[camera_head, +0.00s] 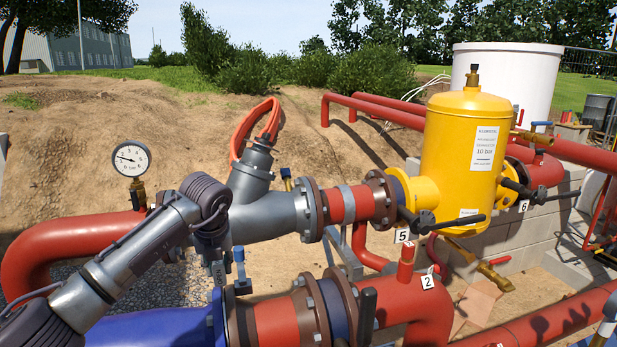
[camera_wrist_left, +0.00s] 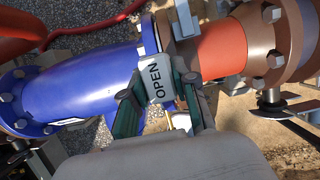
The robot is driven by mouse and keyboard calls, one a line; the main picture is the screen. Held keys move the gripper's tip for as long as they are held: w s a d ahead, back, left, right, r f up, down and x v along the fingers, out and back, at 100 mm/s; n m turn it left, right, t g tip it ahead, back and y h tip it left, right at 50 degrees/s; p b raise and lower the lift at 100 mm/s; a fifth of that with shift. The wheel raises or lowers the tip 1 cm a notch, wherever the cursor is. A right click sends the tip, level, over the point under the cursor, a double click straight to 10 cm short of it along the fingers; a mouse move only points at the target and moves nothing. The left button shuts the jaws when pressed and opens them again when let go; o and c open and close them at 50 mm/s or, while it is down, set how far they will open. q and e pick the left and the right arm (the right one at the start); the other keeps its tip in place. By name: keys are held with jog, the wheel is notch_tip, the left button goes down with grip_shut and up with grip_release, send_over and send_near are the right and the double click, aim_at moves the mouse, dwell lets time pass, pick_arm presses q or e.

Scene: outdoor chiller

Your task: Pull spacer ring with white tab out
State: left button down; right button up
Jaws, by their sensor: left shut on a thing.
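The tab stands at the joint between a blue pipe (camera_wrist_left: 85,95) and a brown flange (camera_wrist_left: 184,48). The tab looks pale grey-white; the ring it belongs to is mostly hidden in the joint, and I cannot tell how far it sits in. In the head view my left gripper (camera_head: 217,268) reaches down to the joint beside the blue pipe (camera_head: 165,327). The tab is not clear there. My right gripper is not in view.
A grey strainer body (camera_head: 262,215) with a red-handled cap (camera_head: 255,130) stands just behind. A pressure gauge (camera_head: 131,158) is at the left. A yellow tank (camera_head: 468,145) and red pipes fill the right.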

pick_arm(q)
jog(key=shift+r+p, duration=0.5)
jog(key=shift+r, duration=0.5)
jog(key=shift+r+p, duration=1.3)
jog(key=shift+r, duration=1.2)
jog(key=shift+r+p, duration=1.4)
jog(key=shift+r, duration=1.2)
jog(key=shift+r+p, duration=1.45)
jog(key=shift+r, duration=1.05)
notch_tip(320, 180, up, 2)
jog(key=shift+r+p, duration=0.15)
jog(key=shift+p, duration=0.65)
